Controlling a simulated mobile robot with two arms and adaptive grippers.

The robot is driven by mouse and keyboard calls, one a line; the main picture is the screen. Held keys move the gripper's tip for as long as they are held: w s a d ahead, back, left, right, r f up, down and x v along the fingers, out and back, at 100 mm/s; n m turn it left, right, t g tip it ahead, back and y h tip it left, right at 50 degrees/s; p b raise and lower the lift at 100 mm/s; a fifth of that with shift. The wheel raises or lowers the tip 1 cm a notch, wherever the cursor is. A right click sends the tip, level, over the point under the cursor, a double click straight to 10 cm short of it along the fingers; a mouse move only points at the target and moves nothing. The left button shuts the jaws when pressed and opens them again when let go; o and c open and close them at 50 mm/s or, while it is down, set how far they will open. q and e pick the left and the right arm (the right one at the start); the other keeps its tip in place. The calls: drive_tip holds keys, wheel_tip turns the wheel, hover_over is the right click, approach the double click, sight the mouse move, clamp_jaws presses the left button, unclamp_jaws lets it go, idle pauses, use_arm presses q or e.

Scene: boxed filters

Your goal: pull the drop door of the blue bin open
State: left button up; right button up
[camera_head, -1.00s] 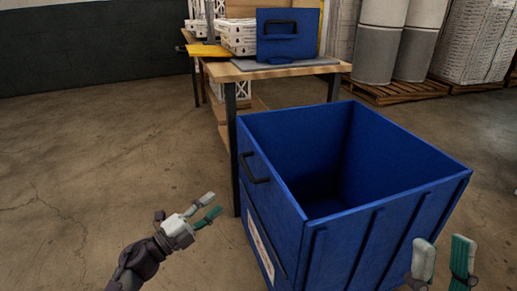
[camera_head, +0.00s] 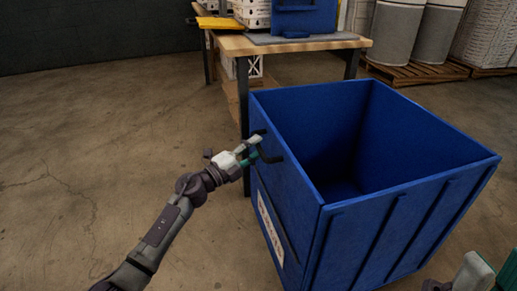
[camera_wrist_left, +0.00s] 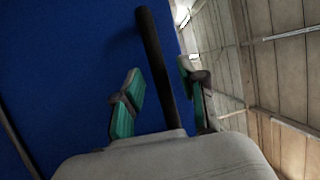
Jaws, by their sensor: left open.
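The blue bin (camera_head: 345,225) stands open-topped at the right of the head view. Its drop door (camera_head: 285,180) is on the left-facing side, upright and closed, with a black bar handle (camera_head: 272,157) near the top. My left gripper (camera_head: 257,148) is at this handle. In the left wrist view the dark handle bar (camera_wrist_left: 152,55) runs between the two open green-padded fingers (camera_wrist_left: 163,97), with visible gaps beside it. The fingers partly hide the handle in the head view. My right gripper (camera_head: 490,274) is open and empty at the bottom right corner, partly cut off.
A wooden-topped table (camera_head: 235,45) stands behind the bin, with a blue bin-like item (camera_head: 303,18) and white boxes (camera_head: 252,12) on it. Grey-white cylinders (camera_head: 397,35) stand on pallets at the back right. The floor (camera_head: 90,170) left of the bin is clear.

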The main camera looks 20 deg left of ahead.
use_arm(q)
drive_tip(key=shift+x, duration=0.8)
clamp_jaws()
